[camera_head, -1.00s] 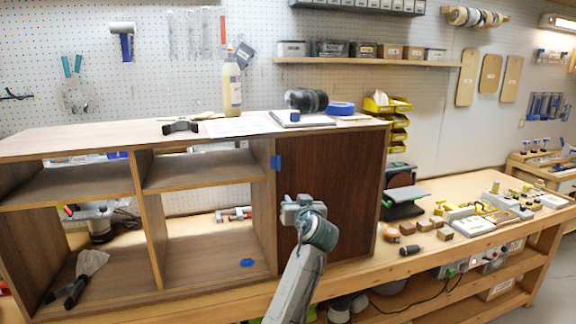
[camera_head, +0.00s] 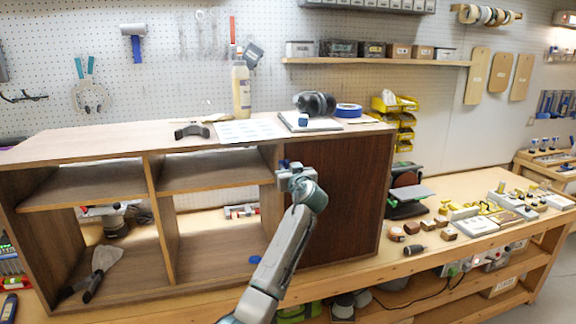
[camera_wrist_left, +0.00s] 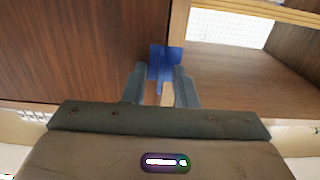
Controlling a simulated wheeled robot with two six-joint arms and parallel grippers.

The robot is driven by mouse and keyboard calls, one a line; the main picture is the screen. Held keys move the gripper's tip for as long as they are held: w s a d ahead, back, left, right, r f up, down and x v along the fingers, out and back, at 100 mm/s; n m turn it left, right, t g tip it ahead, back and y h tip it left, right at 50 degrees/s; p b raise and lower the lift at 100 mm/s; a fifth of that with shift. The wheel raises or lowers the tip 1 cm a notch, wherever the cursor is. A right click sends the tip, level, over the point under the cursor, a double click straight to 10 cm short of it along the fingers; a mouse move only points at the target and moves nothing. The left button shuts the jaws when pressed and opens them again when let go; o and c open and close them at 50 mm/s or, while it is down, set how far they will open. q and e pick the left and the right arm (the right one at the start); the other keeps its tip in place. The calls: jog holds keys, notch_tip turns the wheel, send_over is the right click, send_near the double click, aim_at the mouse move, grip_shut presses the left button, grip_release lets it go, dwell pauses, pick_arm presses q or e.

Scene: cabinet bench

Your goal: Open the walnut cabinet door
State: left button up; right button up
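The walnut cabinet (camera_head: 150,155) stands on the bench, with open shelf compartments on the left and a dark walnut door (camera_head: 348,200) on the right. The door looks closed. A small blue tab (camera_head: 284,163) sits at the door's upper left edge, partly hidden by my left gripper (camera_head: 284,176). In the left wrist view the blue tab (camera_wrist_left: 166,58) is at the fingertips of my left gripper (camera_wrist_left: 160,75). A gap shows between the fingers; I cannot tell whether either touches the tab. The dark door (camera_wrist_left: 80,50) fills the left of that view. My right gripper is not in view.
On the cabinet top are a bottle (camera_head: 241,90), black ear muffs (camera_head: 315,103), blue tape (camera_head: 348,110) and a dark bracket (camera_head: 191,131). A sander (camera_head: 408,195) and wooden blocks (camera_head: 397,234) stand on the bench right of the door. A scraper (camera_head: 100,265) lies in the lower left compartment.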

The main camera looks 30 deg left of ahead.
pick_arm(q)
grip_shut()
dwell(1.5)
